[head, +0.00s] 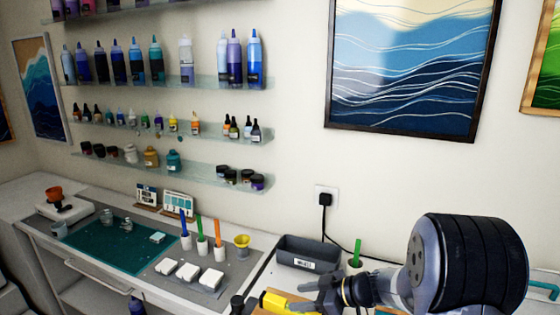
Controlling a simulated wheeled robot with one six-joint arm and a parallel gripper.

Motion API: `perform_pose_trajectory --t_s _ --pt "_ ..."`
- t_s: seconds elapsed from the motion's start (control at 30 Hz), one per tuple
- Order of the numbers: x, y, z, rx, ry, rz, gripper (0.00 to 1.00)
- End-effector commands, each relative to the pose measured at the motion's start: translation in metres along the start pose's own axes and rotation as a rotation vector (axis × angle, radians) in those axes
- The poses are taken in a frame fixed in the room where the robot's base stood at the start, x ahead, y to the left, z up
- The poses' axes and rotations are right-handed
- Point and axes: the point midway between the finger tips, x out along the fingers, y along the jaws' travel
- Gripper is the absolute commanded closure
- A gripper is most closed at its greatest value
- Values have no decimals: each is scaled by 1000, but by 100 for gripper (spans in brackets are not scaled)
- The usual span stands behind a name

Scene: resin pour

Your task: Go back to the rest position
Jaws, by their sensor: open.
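My gripper (312,296) is at the lower middle-right of the head view, at the end of my dark arm. It reaches left over the near part of the bench, close to a yellow object (276,301). Its jaws are open and small in the picture. I cannot tell whether they touch the yellow object, and I see nothing held between them. My arm hides part of the bench behind it.
A grey bin (306,252) stands on the bench behind my gripper, with a green-topped holder (355,258) beside it. Left are a yellow funnel cup (241,246), several white blocks (211,279) and a green mat (105,247). Glass shelves (190,135) carry bottles above.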

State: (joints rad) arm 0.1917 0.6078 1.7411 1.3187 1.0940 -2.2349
Motion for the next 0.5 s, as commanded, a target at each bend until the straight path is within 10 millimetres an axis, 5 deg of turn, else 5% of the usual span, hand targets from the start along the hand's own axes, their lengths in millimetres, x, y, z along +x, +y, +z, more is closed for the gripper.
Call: perform_pose_trajectory --t_s 0.13,0.5 --pt "27 -1 4 -1 -1 -2 53" --pt "28 0 12 -1 -1 1 53"
